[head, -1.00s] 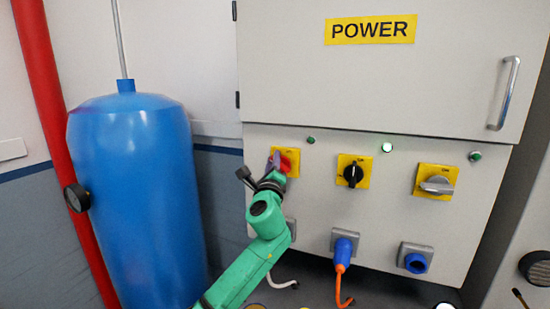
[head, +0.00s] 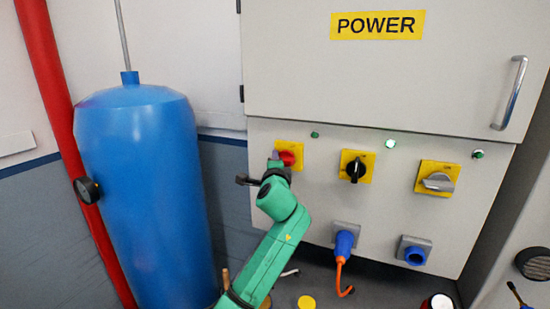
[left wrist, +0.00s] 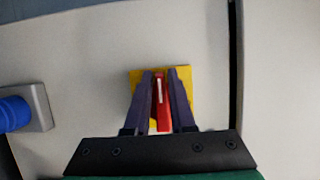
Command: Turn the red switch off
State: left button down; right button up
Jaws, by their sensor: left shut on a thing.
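The red switch (head: 287,158) sits on a yellow plate at the left of the grey power cabinet's lower panel. My left gripper (head: 275,163) is at this switch, its arm reaching up from below. In the left wrist view the red switch handle (left wrist: 162,98) stands between the two fingers of my left gripper (left wrist: 161,88), in front of its yellow plate (left wrist: 186,77). The fingers are shut on the handle. Part of the switch is hidden by the gripper in the head view. My right gripper is not in view.
A black switch (head: 355,167) and a grey switch (head: 438,181) are to the right. A lit indicator (head: 390,143) is above them. Below are a blue plug (head: 344,243) with an orange cable and a blue socket (head: 415,255). A blue tank (head: 145,190) stands at left.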

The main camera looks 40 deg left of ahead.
pick_arm(q)
jog(key=shift+f, duration=0.25)
jog(key=c, duration=0.9)
grip_release()
jog(key=shift+o, duration=0.7)
jog(key=shift+d+r, duration=0.1)
jog(key=shift+r, duration=0.05)
jog(key=b+v, duration=0.4)
jog(key=v, duration=1)
jog(key=shift+d+b, duration=0.2)
jog(key=shift+b, duration=0.15)
jog(key=shift+s, duration=0.15)
